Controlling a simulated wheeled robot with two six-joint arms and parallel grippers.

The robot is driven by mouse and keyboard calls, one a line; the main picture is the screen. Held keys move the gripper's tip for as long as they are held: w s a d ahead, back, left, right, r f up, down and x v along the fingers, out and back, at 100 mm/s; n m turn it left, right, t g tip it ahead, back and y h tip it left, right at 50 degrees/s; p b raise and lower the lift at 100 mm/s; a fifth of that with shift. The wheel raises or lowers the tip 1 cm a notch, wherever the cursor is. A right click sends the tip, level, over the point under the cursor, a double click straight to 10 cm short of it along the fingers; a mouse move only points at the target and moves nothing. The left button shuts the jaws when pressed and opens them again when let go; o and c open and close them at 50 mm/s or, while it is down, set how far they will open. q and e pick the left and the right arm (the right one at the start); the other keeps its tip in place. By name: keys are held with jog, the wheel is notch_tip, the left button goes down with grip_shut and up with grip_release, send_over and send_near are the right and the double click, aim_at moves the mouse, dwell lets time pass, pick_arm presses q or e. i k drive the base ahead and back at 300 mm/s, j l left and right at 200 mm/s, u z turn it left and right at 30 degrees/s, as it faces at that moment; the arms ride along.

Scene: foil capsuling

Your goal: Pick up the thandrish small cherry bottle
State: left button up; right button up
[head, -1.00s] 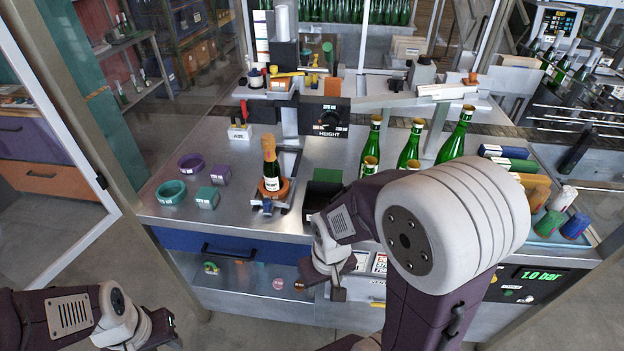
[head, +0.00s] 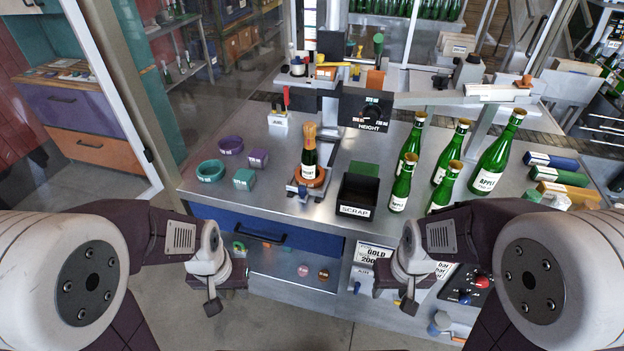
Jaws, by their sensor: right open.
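A small dark bottle (head: 309,168) with gold foil on its neck stands upright on an orange ring on a small metal stand. Its label is too small to read. Several green bottles stand at the right: a front-left one (head: 402,185), a front-right one (head: 445,188), one behind (head: 451,152) and a large one (head: 494,158) whose label seems to read APPLE. I cannot tell which is cherry. My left gripper (head: 212,302) hangs low before the counter, apart from every bottle; its opening is unclear. My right gripper (head: 408,300) is open before the counter front, holding nothing visible.
A black SCRAP bin (head: 357,196) stands between the small bottle and the green bottles. Teal and purple rings (head: 210,171) lie at the left. Coloured rolls (head: 557,180) lie at the right. A press with a HEIGHT dial (head: 368,112) rises behind. The counter's front left is clear.

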aim_at(309, 155)
jog(key=i+u, duration=0.2)
jog(key=u, duration=0.2)
jog(key=i+l+u, duration=0.15)
jog(key=u, duration=0.2)
jog(key=i+l+u, duration=0.2)
jog(key=u, duration=0.2)
